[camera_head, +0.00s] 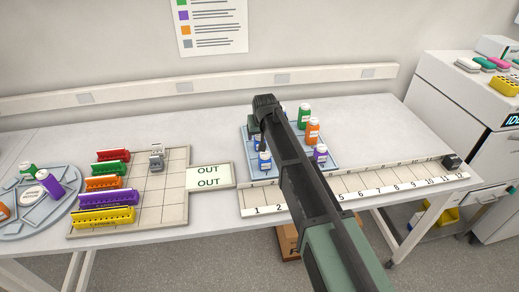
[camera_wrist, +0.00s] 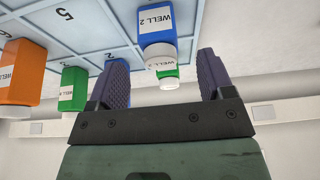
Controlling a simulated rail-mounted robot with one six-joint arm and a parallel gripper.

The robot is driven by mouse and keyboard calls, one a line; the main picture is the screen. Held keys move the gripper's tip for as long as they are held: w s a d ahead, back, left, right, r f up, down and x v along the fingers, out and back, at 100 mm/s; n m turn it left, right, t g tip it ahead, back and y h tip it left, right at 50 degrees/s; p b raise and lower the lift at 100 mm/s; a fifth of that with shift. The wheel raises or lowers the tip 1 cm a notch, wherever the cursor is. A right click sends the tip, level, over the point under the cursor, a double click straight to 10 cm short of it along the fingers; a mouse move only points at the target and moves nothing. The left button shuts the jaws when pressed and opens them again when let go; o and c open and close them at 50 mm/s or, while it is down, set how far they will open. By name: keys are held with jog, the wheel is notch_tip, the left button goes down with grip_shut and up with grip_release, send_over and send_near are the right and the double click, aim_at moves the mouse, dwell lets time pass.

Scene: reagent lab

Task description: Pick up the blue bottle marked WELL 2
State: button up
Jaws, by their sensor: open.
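The blue bottle marked WELL 2 (camera_wrist: 157,22) shows in the wrist view, upside down in the picture, with its white cap towards my gripper. My gripper (camera_wrist: 160,70) is open, with one finger on each side of the bottle's line. The cap appears between the fingertips but I see no contact. A green bottle (camera_wrist: 168,72) is partly hidden behind the blue one. In the head view, my arm covers part of the blue tray (camera_head: 246,172); blue bottles stand near my gripper there, and I cannot read which is WELL 2.
An orange bottle (camera_wrist: 17,72), a green bottle (camera_wrist: 73,88) and another blue bottle stand near the fingers. In the head view, a purple bottle (camera_head: 320,154) stands on the tray. A numbered strip (camera_head: 350,188) runs in front, and coloured racks (camera_head: 107,198) stand left.

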aim_at(259, 139)
jog(key=b+x, duration=0.4)
jog(key=x, duration=0.1)
jog(key=shift+w+f, duration=0.1)
jog(key=shift+f, duration=0.05)
jog(key=shift+r, duration=0.3)
jog(key=shift+c, duration=0.4)
jog(key=c, duration=0.9)
notch_tip(259, 139, up, 20)
jog(key=p, duration=2)
